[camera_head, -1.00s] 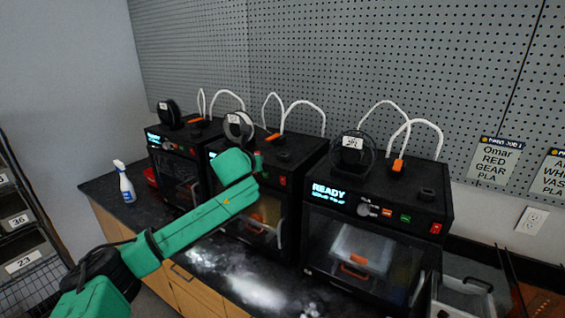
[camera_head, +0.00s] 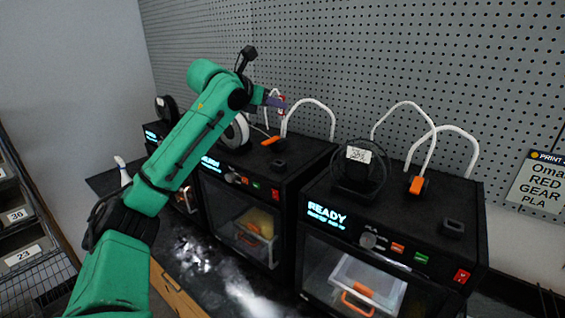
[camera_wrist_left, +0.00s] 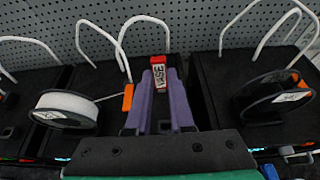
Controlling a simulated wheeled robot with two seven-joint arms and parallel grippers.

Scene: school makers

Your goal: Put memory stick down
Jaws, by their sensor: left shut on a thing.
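The memory stick (camera_wrist_left: 159,75) is red with a white label reading "VASE". It sits upright between the two purple fingers of my left gripper (camera_wrist_left: 160,98), which is shut on it. In the head view the left gripper (camera_head: 277,102) is raised above the top of the middle printer (camera_head: 262,178), and the stick shows as a small red spot (camera_head: 282,101) at its tip. The stick's lower part is hidden between the fingers. My right gripper is not in view.
The right printer (camera_head: 395,228) shows "READY" and carries a black spool (camera_head: 360,170). A white spool (camera_wrist_left: 65,106) and white tubes stand on the middle printer. The pegboard (camera_head: 400,60) is behind. A spray bottle (camera_head: 122,170) stands at left.

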